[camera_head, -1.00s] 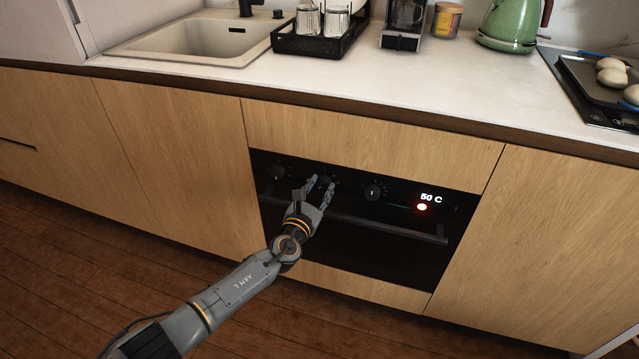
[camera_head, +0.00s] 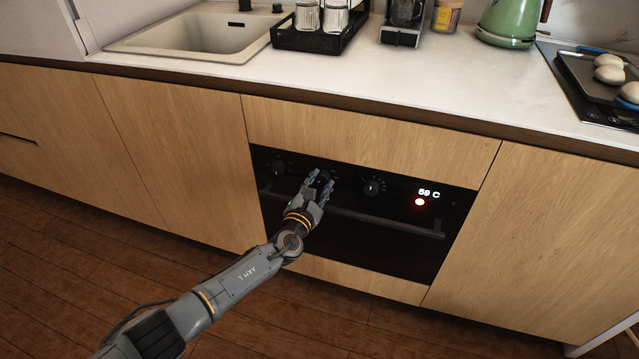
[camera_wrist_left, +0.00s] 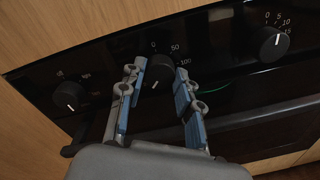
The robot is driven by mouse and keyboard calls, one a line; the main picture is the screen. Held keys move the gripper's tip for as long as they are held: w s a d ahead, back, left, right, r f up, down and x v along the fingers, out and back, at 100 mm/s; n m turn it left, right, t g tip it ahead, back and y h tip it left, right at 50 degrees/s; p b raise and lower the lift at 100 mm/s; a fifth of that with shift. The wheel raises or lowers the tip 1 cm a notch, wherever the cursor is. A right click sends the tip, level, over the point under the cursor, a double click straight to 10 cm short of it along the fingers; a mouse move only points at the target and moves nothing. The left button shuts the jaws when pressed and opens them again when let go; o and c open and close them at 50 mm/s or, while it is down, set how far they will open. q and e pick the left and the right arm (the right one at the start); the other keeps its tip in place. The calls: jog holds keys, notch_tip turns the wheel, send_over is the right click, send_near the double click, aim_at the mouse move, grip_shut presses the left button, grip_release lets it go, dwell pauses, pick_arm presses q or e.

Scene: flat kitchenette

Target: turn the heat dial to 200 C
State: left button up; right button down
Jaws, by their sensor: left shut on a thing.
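The oven's black control panel (camera_head: 395,190) carries three round dials in a row. My left gripper (camera_head: 319,180) is shut on the middle dial, the heat dial (camera_head: 323,177), which it partly hides in the head view. In the left wrist view the heat dial (camera_wrist_left: 158,76) sits between the two blue-padded fingers (camera_wrist_left: 158,92), with the marks 0, 50 and 100 around it. The lit display (camera_head: 429,194) reads 59 C, with a red light (camera_head: 420,202) below it. My right gripper is not in view.
The left dial (camera_wrist_left: 70,96) and the right dial (camera_wrist_left: 274,44) flank the heat dial. The oven handle (camera_head: 390,224) runs just below the panel.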

pick_arm(q)
jog(key=o, duration=1.2)
jog(key=shift+c, duration=0.2)
jog(key=v, duration=1.2)
